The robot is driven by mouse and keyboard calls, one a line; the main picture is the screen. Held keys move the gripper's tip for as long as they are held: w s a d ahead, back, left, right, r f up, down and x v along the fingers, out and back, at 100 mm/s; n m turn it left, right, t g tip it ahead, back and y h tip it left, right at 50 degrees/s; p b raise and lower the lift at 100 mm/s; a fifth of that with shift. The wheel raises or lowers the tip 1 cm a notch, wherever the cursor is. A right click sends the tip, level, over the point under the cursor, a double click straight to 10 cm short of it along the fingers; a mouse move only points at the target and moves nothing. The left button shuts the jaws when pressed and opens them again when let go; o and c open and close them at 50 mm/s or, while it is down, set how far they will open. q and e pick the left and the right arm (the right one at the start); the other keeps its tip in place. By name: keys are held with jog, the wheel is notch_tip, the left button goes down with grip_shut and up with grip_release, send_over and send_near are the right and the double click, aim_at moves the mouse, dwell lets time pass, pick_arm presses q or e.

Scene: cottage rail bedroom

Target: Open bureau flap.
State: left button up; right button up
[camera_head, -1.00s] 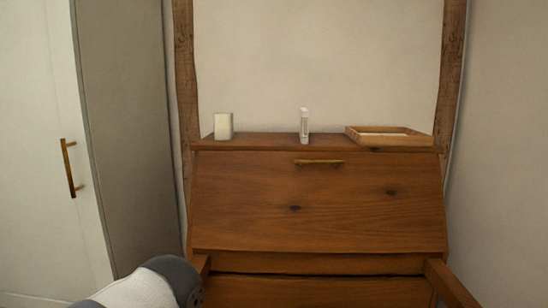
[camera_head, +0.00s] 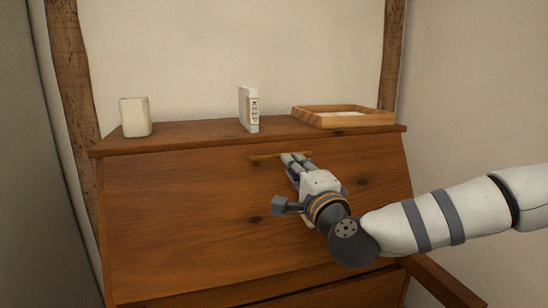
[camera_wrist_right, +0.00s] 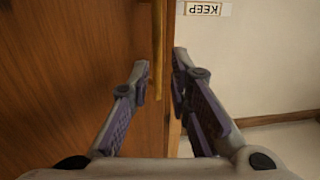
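The wooden bureau flap (camera_head: 200,205) is shut and slopes at the front of the bureau. Its thin brass bar handle (camera_head: 262,158) lies near the flap's top edge, and my fingers cover its right part. My right gripper (camera_head: 293,158) is at the handle, reaching in from the right. In the right wrist view, the gripper (camera_wrist_right: 160,65) is open, with one finger on each side of the handle (camera_wrist_right: 158,40). Gaps show between the handle and both fingertips. My left gripper is out of view.
On the bureau top (camera_head: 195,131) stand a white cup-like object (camera_head: 135,117), a thin white box (camera_head: 247,109) and a shallow wooden tray (camera_head: 345,121). A white label reading KEEP (camera_wrist_right: 203,8) shows upside down. A wooden arm (camera_head: 440,282) juts out at lower right.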

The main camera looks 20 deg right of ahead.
jog(key=w, duration=0.7)
jog(key=shift+w+a+r, duration=0.15)
jog(key=shift+a+r, duration=0.1)
jog(key=shift+c, duration=0.5)
grip_shut()
